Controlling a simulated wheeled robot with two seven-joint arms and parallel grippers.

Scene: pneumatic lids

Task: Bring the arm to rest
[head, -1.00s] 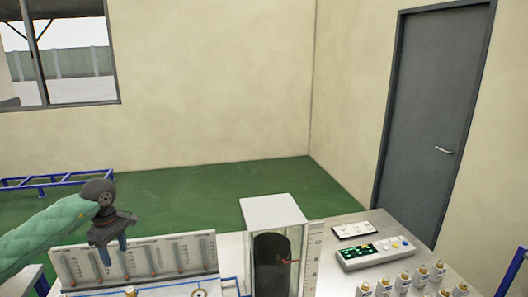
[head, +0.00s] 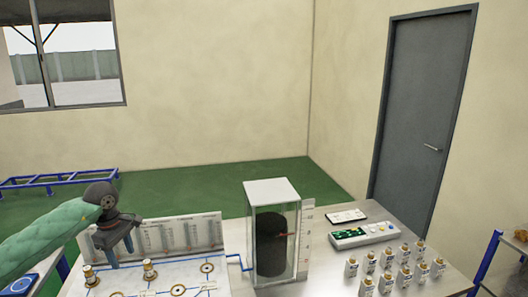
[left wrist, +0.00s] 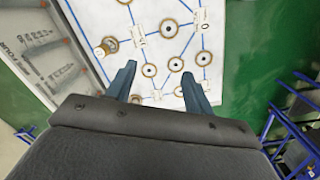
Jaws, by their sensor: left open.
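My left gripper (head: 122,256) is at the left of the head view, above the back left part of a white board with blue lines. In the left wrist view its two blue fingers (left wrist: 160,85) are apart with nothing between them. The board (left wrist: 120,55) carries several brass ring ports and shows beneath the fingers. A brass cap (head: 150,270) stands on the board just right of the gripper, and another (head: 89,275) stands to its left. My right gripper is not in view.
A clear tank (head: 270,230) with a dark cylinder stands right of the board. A grey upright panel (head: 190,236) stands behind the board. Several small bottles (head: 388,258), a button box (head: 362,235) and a white plate (head: 346,216) occupy the right side of the table.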

